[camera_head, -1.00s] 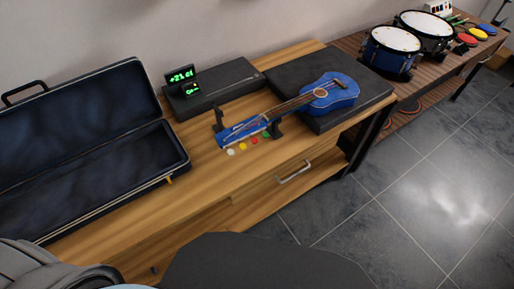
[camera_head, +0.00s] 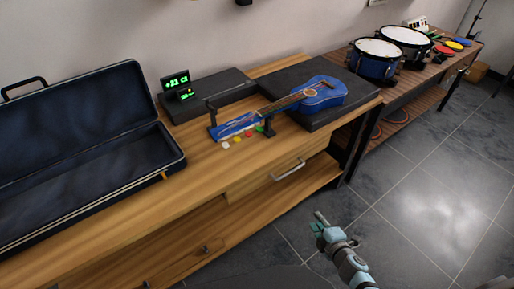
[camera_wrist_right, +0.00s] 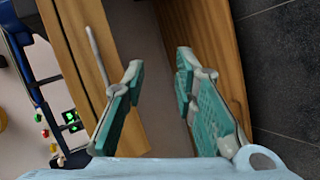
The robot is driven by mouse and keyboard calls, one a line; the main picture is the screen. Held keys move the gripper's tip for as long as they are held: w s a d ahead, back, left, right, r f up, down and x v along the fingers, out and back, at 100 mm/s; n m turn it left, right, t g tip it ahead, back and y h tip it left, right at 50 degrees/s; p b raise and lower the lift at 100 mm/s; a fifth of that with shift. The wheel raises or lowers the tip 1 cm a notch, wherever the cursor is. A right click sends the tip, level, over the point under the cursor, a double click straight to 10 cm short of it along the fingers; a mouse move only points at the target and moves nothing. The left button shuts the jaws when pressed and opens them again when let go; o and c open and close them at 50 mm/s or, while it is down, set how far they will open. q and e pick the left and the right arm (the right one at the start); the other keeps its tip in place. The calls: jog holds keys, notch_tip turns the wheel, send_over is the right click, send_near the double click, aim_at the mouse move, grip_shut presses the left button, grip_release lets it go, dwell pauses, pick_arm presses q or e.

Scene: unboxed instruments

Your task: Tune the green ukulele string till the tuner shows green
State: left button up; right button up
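The blue ukulele (camera_head: 322,95) lies with its body on a black pad and its neck and head toward the left, on a dark stand. Its white (camera_head: 225,145), yellow (camera_head: 237,139), red (camera_head: 248,133) and green (camera_head: 259,129) tuning pegs stick out along the near side of the head. The tuner (camera_head: 176,81) behind shows green digits, too blurred to read surely; it also shows in the right wrist view (camera_wrist_right: 70,119). My right gripper (camera_head: 318,219) is low, in front of the bench and apart from the ukulele. In the right wrist view it is open and empty (camera_wrist_right: 158,70). My left gripper is out of view.
An open instrument case (camera_head: 80,150) fills the bench's left end. The bench front has a drawer with a metal handle (camera_head: 288,170). Blue drums (camera_head: 376,62) stand on a table at the back right. The tiled floor (camera_head: 425,200) at right is clear.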

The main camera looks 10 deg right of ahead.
jog(key=w+a+r+n+t+y+b, duration=0.3)
jog(key=w+r+n+b, duration=0.1)
jog(key=w+r+n, duration=0.5)
jog(key=n+t+y+b, duration=0.2)
jog(key=n+y+b, duration=0.15)
jog(key=n, duration=1.15)
send_near(261, 131)
jog(key=d+v, duration=0.1)
jog(key=v, duration=0.4)
jog(key=b+x, duration=0.1)
jog(key=x, duration=0.3)
jog(key=b+x, duration=0.1)
jog(key=x, duration=0.3)
jog(key=b+x, duration=0.1)
jog(key=x, duration=0.4)
jog(key=shift+a+f, duration=0.25)
jog(key=shift+a, duration=0.15)
jog(key=shift+w+a+r, duration=0.1)
jog(key=shift+w, duration=0.2)
jog(key=shift+w+a+r, duration=0.1)
jog(key=shift+w, duration=0.1)
grip_shut()
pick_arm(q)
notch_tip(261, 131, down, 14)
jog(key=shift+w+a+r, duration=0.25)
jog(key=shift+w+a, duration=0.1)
